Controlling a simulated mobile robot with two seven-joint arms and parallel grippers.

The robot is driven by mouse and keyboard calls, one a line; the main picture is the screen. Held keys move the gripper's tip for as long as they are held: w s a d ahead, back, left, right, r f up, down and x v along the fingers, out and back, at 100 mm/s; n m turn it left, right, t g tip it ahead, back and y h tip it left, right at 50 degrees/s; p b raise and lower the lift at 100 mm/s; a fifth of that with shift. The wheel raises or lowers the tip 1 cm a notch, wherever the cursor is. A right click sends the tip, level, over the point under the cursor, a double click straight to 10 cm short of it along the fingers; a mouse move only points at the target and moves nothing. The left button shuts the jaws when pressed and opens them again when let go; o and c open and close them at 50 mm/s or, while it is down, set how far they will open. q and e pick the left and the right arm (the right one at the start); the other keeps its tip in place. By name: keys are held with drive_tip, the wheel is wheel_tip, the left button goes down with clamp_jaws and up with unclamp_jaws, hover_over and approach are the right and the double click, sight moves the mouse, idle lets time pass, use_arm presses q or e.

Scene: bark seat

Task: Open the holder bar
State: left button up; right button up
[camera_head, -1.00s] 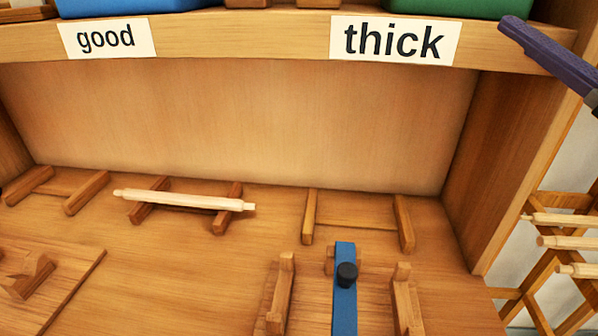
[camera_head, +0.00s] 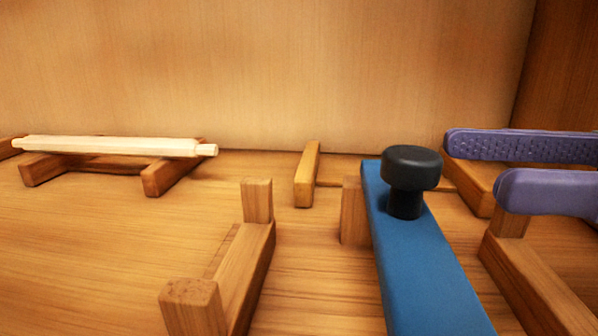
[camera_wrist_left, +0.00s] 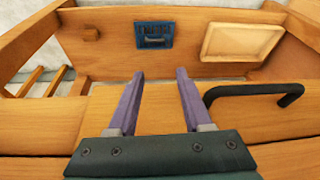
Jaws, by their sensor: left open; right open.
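The holder bar (camera_head: 420,265) is a flat blue bar with a black round knob (camera_head: 410,168) near its far end. It lies between two wooden side supports at the lower right of the head view, with a wooden block beside its far end. My right gripper (camera_head: 474,167) comes in from the right, with two purple fingers spread apart and their tips just right of the knob. It holds nothing, and I cannot tell whether it touches anything. My left gripper (camera_wrist_left: 160,75) is open and empty in the left wrist view, away from the bar.
A pale turned rod (camera_head: 110,147) rests across two wooden blocks at the left. A wooden support (camera_head: 225,285) stands left of the bar. The left wrist view shows a black handle (camera_wrist_left: 250,90), a blue panel (camera_wrist_left: 154,36) and a pale panel (camera_wrist_left: 240,40).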

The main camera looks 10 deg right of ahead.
sight(410, 203)
drive_tip(key=x, duration=0.9)
drive_tip(key=shift+p, duration=0.4)
clamp_jaws()
idle(0.8)
